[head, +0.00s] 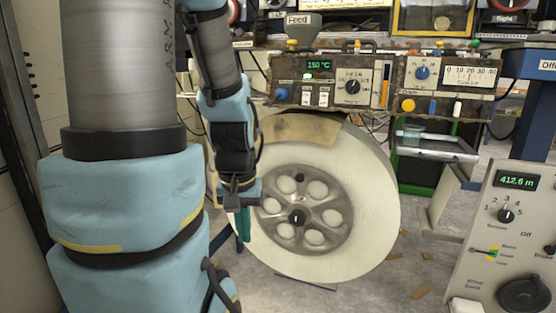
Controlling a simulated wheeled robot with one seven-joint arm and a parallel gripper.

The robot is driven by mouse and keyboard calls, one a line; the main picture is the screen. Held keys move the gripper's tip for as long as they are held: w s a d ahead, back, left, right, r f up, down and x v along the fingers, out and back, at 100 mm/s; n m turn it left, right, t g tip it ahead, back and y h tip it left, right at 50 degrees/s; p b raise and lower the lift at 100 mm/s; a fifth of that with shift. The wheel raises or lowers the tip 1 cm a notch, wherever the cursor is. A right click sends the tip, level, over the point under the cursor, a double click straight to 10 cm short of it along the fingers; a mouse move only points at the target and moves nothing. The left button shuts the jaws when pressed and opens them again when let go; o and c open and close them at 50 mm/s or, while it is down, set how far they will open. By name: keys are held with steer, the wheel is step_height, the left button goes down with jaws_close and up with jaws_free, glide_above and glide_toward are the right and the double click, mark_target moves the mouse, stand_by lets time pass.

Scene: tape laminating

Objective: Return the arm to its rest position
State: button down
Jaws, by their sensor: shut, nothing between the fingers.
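My arm, in light blue and grey, fills the left of the head view. My gripper (240,217) hangs at the arm's end, fingers pointing down, shut and empty. It is in front of the left edge of a large white tape reel (368,220) and hides part of that edge. The reel has a grey spoked hub (297,216) and a tan patch on its upper rim. I cannot tell whether the gripper touches the reel.
A control panel (315,95) reading 150 °C stands behind the reel. A box (515,230) reading 412.6 is at the right. A grey tray (436,146) on a green frame stands back right. The floor right of the reel is mostly clear, with small tan scraps.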

step_height(320, 180, up, 23)
steer(key=p, duration=2.2)
steer(key=shift+w+d, duration=0.2)
steer(key=shift+w, duration=0.1)
steer(key=shift+r, duration=0.1)
